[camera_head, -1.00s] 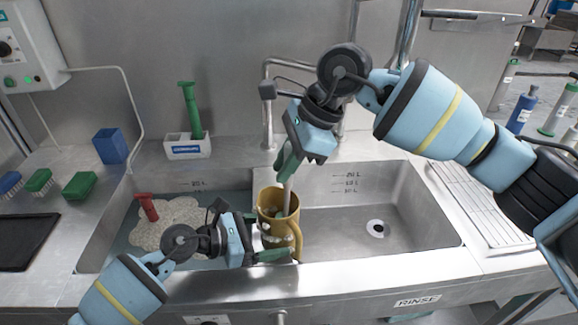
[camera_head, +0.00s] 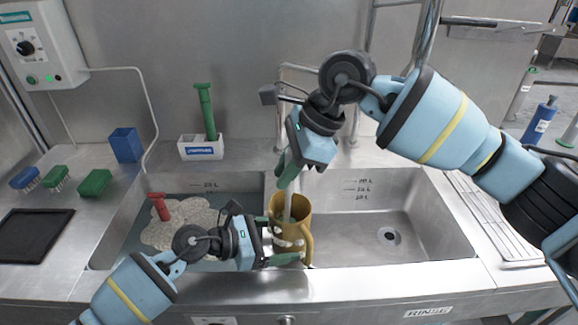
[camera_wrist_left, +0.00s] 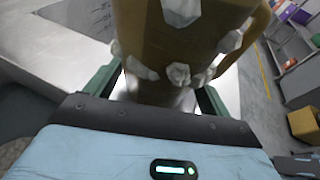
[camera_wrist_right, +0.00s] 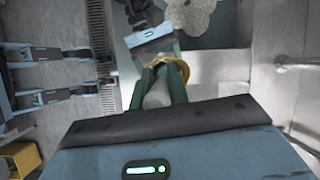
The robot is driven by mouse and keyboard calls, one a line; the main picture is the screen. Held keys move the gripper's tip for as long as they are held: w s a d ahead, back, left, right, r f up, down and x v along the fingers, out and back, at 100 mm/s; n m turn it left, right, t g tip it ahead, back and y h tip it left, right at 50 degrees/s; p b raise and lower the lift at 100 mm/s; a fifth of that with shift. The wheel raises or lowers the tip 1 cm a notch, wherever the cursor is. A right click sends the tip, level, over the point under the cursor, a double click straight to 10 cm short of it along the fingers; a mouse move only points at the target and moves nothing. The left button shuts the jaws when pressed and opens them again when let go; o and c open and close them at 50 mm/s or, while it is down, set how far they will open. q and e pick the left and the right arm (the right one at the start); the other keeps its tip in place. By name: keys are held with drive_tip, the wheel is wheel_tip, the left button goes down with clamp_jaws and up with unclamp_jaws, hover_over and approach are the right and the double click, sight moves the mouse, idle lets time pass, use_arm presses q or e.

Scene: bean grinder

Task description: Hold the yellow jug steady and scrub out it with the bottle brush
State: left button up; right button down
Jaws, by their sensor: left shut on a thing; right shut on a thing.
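The yellow jug (camera_head: 298,246) with white foam patches stands upright at the divider between the two basins. It fills much of the left wrist view (camera_wrist_left: 150,30). My left gripper (camera_head: 285,258) is shut on the jug's lower body, with its green fingers (camera_wrist_left: 160,88) on either side. My right gripper (camera_head: 286,176) is above the jug, shut on the bottle brush. The brush's pale shaft (camera_head: 287,205) runs down into the jug's mouth; its head is hidden inside. In the right wrist view the brush (camera_wrist_right: 157,95) lies between the green fingers, over the jug's yellow rim (camera_wrist_right: 183,68).
The left basin holds water with foam (camera_head: 180,222) and a red-handled thing (camera_head: 160,207). The right basin (camera_head: 350,225) is empty. A white holder (camera_head: 200,148) with a green-handled tool (camera_head: 206,112) stands behind; the faucet (camera_head: 280,105) rises near my right gripper.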

drive_tip(key=shift+s+a, duration=0.25)
drive_tip(key=shift+s, duration=0.2)
drive_tip(key=shift+s+d+f, duration=0.15)
drive_tip(key=shift+s+d, duration=0.3)
drive_tip(key=shift+s, duration=0.3)
drive_tip(key=shift+d, duration=0.9)
drive_tip(key=shift+w, duration=0.15)
